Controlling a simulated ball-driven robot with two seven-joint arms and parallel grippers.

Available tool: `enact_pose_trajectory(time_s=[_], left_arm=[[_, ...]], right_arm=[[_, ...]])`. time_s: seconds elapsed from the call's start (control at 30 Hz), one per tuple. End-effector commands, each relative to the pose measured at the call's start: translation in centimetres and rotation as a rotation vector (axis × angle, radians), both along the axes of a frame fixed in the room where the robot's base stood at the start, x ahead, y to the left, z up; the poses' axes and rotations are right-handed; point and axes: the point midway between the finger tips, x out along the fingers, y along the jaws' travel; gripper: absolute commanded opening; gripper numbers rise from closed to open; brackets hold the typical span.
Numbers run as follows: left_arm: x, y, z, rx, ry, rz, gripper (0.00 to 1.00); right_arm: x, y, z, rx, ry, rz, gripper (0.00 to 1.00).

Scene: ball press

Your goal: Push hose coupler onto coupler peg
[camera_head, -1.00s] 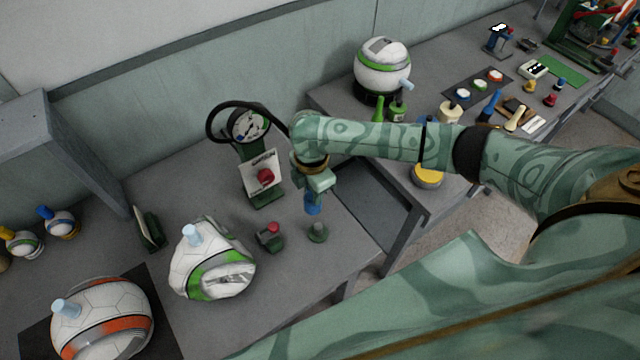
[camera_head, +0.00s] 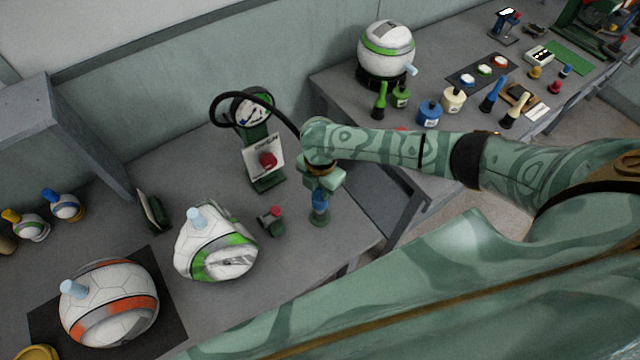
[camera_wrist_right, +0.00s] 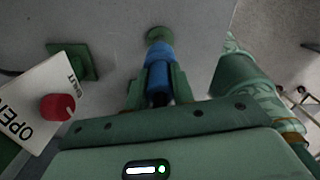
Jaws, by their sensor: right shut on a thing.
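My right gripper (camera_head: 320,195) is shut on the blue hose coupler (camera_head: 320,207), which points down at the front right of the near table. In the right wrist view the gripper (camera_wrist_right: 157,88) has one finger on each side of the blue coupler (camera_wrist_right: 158,68). The green coupler peg (camera_head: 320,220) stands directly below the coupler. Its green round top or base (camera_wrist_right: 159,34) shows just past the coupler's end in the wrist view. The coupler's lower end meets the peg in the picture; I cannot tell how far it is on. My left gripper is not in view.
The gauge stand (camera_head: 255,135) with black hose and a red-knobbed valve card (camera_head: 263,160) stands behind. A small green block with a red cap (camera_head: 271,221) is left of the peg. A deflated ball (camera_head: 215,245) lies further left. The table's front edge is close.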

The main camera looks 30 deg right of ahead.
Motion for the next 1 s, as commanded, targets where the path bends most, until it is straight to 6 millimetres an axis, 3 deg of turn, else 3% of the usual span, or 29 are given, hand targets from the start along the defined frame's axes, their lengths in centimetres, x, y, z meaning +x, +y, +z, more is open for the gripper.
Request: enact_pose_trajectory(time_s=[0.1, 0.33, 1.0], left_arm=[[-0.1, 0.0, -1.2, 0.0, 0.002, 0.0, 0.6], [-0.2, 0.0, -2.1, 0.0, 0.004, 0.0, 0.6], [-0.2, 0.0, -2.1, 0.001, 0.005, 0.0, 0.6]], right_arm=[[0.0, 0.0, -1.7, -0.001, 0.002, -0.001, 0.01], [0.0, 0.1, -3.1, 0.001, 0.0, 0.0, 0.01], [0.0, 0.0, -3.3, 0.0, 0.0, -0.001, 0.01]])
